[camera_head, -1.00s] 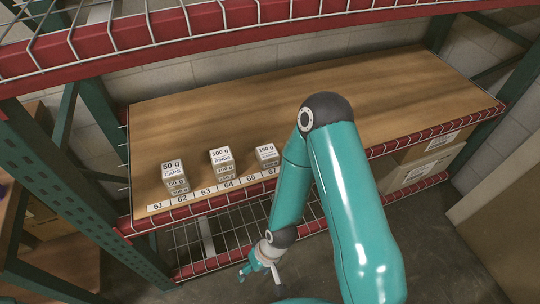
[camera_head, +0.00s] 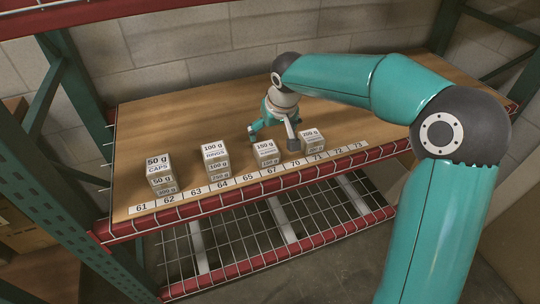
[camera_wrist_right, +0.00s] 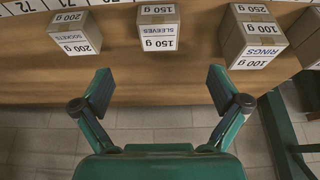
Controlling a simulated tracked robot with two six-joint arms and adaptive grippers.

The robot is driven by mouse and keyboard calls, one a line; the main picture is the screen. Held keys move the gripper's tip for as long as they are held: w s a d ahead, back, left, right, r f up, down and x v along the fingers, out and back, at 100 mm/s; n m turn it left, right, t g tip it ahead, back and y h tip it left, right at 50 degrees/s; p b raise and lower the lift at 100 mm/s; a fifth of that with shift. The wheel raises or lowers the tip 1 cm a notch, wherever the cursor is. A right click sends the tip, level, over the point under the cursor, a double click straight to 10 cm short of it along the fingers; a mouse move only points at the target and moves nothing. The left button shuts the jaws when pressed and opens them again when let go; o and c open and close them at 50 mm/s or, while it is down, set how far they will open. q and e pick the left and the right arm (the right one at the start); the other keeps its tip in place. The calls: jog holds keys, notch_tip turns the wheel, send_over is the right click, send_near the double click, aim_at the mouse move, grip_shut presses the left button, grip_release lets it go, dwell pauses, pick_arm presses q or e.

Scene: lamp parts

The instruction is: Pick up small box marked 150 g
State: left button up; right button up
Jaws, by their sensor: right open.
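In the right wrist view a cardboard box marked 150 g SLEEVES (camera_wrist_right: 158,14) is at top centre, beyond the fingertips. My right gripper (camera_head: 273,138) is open and empty, pointing down by the back of that stack. Its right finger shows between the 150 g and 200 g stacks. In the right wrist view the spread fingers (camera_wrist_right: 160,82) are apart from the box. My left gripper is not in view.
Stacks topped by 50 g CAPS (camera_head: 158,163), 100 g RINGS (camera_head: 215,151) and 200 g (camera_head: 311,138) boxes stand in the same row. The numbered strip (camera_head: 222,182) runs along the shelf's front. The wooden shelf (camera_head: 180,120) is bare behind the boxes.

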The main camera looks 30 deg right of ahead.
aim_at(267, 149)
jog(key=x, duration=0.8)
jog(key=shift+b, duration=0.3)
jog(key=shift+x, duration=2.5)
jog(key=shift+w+d+r, duration=0.1)
jog(key=c, duration=1.3)
